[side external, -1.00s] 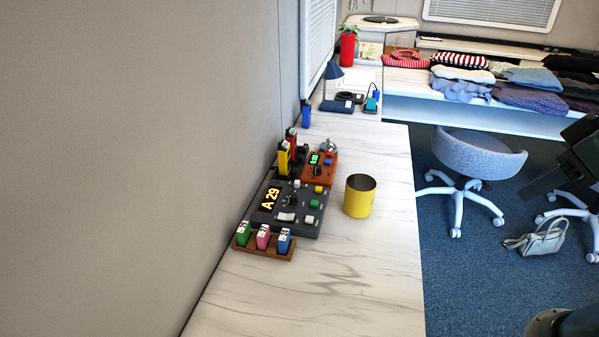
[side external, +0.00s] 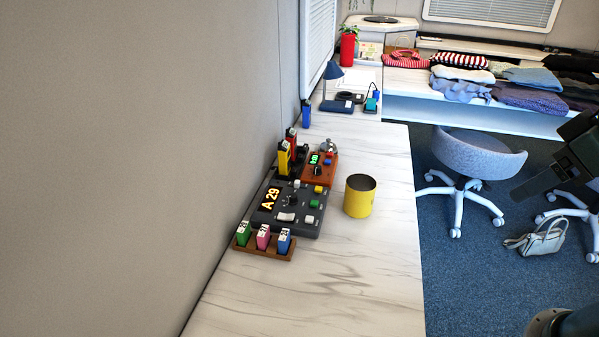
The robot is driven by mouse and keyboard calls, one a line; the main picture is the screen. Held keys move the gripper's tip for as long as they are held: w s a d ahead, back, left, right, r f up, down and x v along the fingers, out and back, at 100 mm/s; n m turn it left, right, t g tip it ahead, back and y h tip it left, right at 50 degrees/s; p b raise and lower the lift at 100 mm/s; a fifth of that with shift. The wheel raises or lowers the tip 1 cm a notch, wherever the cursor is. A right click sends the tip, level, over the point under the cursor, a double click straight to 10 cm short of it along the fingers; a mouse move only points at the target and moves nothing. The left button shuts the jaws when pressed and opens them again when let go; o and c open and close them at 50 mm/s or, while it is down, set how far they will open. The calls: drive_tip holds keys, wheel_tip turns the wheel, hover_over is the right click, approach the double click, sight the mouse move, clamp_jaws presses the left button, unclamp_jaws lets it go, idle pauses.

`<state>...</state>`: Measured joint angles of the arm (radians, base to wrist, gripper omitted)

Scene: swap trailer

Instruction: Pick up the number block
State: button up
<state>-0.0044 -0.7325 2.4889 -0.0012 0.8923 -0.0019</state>
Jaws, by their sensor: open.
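Several small coloured blocks with white labels may include the number block; I cannot tell which, as the labels are too small to read. A green block (side external: 243,234), a pink block (side external: 263,237) and a blue block (side external: 284,241) stand upright in a wooden tray (side external: 268,254) on the counter. A yellow block (side external: 284,158) and a red block (side external: 292,142) stand in a black holder behind the grey console. My gripper (side external: 524,188) is a dark shape at the right edge, over the floor, open and well apart from the blocks. Its fingertips are hard to make out.
A grey console (side external: 306,231) showing "A 29" sits behind the tray. A yellow cup (side external: 359,198) stands right of it. An orange-brown box (side external: 319,172), a blue lamp (side external: 334,78) and a dark blue block (side external: 306,113) are farther back. The counter's (side external: 340,285) front is clear; the wall borders its left.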

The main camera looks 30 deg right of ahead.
drive_tip(key=w+a+f+n+y, duration=0.15)
drive_tip(key=w+a, duration=0.35)
drive_tip(key=w, duration=0.7)
drive_tip(key=w+a+n, duration=0.2)
drive_tip(key=w+a, duration=0.2)
drive_tip(key=w, duration=0.7)
drive_tip(key=w+a+f+n+y, duration=0.1)
drive_tip(key=w+a+f+n, duration=0.1)
drive_tip(key=w+a+f, duration=0.7)
drive_tip(key=n+y, duration=0.1)
approach(244, 227)
drive_tip(key=v, duration=0.3)
drive_tip(key=shift+w, duration=0.1)
drive_tip(key=shift+x, duration=4.25)
drive_tip(key=shift+f, duration=0.15)
drive_tip(key=shift+x, duration=2.45)
